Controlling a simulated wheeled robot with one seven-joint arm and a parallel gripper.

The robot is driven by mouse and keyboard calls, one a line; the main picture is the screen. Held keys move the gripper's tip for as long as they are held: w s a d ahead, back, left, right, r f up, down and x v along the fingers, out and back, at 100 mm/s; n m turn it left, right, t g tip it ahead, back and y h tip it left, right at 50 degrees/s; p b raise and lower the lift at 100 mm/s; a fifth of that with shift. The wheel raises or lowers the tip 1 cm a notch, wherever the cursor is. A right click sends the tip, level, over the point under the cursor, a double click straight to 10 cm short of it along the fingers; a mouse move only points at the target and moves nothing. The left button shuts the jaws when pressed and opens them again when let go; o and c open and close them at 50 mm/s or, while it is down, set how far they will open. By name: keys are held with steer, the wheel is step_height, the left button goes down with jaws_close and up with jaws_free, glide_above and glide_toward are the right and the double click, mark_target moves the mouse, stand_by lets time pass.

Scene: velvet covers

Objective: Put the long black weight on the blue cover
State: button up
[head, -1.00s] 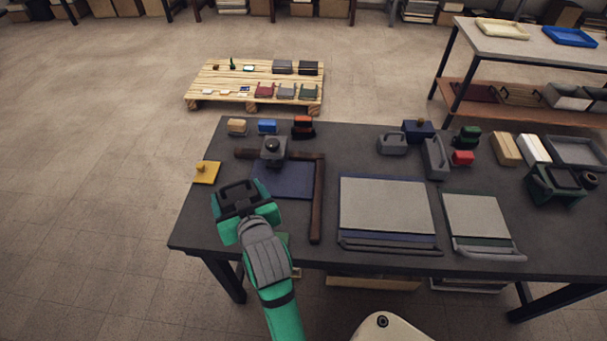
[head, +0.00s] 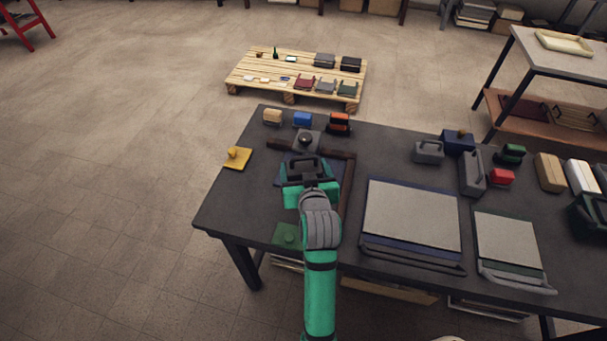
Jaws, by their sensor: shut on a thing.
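My gripper (head: 309,180) is shut on the long black weight (head: 305,166), which has a raised handle. In the head view they stand in front of the dark blue cover (head: 279,177), a flat square on the table. The weight and gripper hide most of that cover; only its edges show. I cannot tell how high the weight is above it, or whether it touches. A grey block with a black knob (head: 305,140) stands at the cover's far edge. A brown wooden square (head: 345,188) lies along its far and right sides.
Grey handled weights (head: 429,151) (head: 472,173) stand to the right. Small coloured blocks line the far edge.

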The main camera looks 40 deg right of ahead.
steer(key=w+d+f, duration=0.4)
steer(key=d+f, duration=0.1)
steer(key=shift+w+d+f, duration=0.1)
steer(key=shift+w+f, duration=0.1)
steer(key=shift+w, duration=0.2)
steer(key=shift+w+d+f, duration=0.4)
steer(key=shift+d+f, duration=0.05)
steer(key=shift+f, duration=0.2)
steer(key=shift+w+d+f, duration=0.1)
steer(key=shift+w+f, duration=0.05)
steer(key=shift+f, duration=1.6)
steer(key=shift+f, duration=0.15)
steer(key=o, duration=2.1)
steer(key=shift+f, duration=0.2)
steer(key=shift+r, duration=0.1)
